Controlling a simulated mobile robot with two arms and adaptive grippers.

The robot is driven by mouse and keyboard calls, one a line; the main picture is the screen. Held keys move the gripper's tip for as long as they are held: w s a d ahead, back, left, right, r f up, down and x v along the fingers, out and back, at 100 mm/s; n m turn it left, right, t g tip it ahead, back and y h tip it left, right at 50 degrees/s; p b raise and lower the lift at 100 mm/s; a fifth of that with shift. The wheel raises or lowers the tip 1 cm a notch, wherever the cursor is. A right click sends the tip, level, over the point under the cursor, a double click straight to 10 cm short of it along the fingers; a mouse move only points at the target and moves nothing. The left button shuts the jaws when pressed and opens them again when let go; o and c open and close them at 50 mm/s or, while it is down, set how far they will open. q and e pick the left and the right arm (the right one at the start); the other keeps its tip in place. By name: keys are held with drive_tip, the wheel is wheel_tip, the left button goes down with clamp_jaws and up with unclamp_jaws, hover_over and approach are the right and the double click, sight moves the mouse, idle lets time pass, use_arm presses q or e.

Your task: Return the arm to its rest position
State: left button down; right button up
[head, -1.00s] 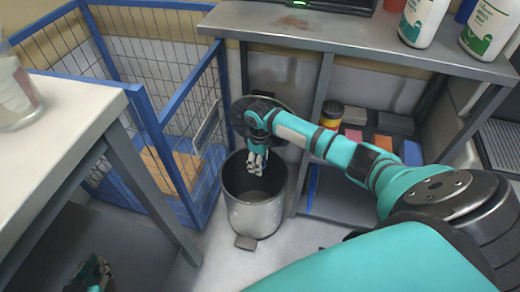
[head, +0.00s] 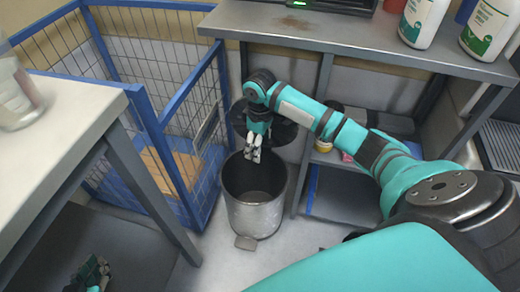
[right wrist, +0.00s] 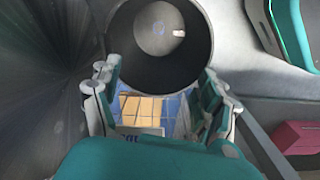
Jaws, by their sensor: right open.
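My right arm reaches in from the right in the head view, with its gripper (head: 253,155) hanging over the back rim of a round metal bin (head: 256,217). In the right wrist view the gripper (right wrist: 160,100) has its two teal fingers spread apart with nothing between them. The bin's open mouth (right wrist: 135,72) shows beyond the fingertips, with a small pale spot or object inside it that I cannot identify. My left gripper (head: 93,275) is low at the left edge of the head view, too dark and cut off to judge.
A blue wire cage (head: 155,125) with a cardboard box (head: 172,170) stands left of the bin. A grey workbench (head: 330,38) with white bottles (head: 422,20) is above and behind my arm. A white table (head: 75,100) is at the left. Bare floor lies around the bin.

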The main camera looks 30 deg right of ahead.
drive_tip(key=shift+r, duration=1.4)
